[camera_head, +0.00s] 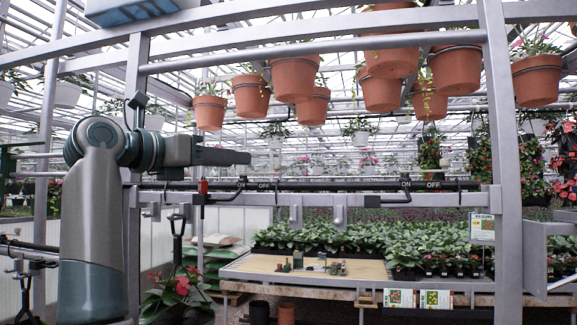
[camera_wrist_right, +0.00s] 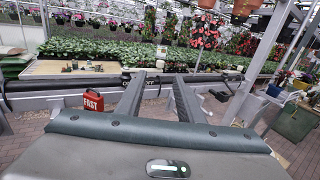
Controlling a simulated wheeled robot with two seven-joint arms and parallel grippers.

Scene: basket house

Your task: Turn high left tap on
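A dark horizontal pipe (camera_head: 330,186) runs across the metal frame in the head view, with white ON and OFF labels at its left tap (camera_head: 238,190). A dark lever seems to slope down-left from that tap; its exact position is hard to tell. My right gripper (camera_head: 242,157) is just above this tap in the head view, pointing right. In the right wrist view its two fingers (camera_wrist_right: 158,76) are spread apart with nothing between them, and the pipe (camera_wrist_right: 50,86) crosses beyond them. My left gripper is not in view.
A red piece marked FAST (camera_wrist_right: 93,100) is beside the pipe, left of the fingers. A second tap (camera_head: 405,188) is farther right. Metal posts (camera_head: 502,160) and a beam (camera_head: 320,199) frame the pipe. Clay pots (camera_head: 295,78) hang above; a plant bench (camera_head: 300,267) stands behind.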

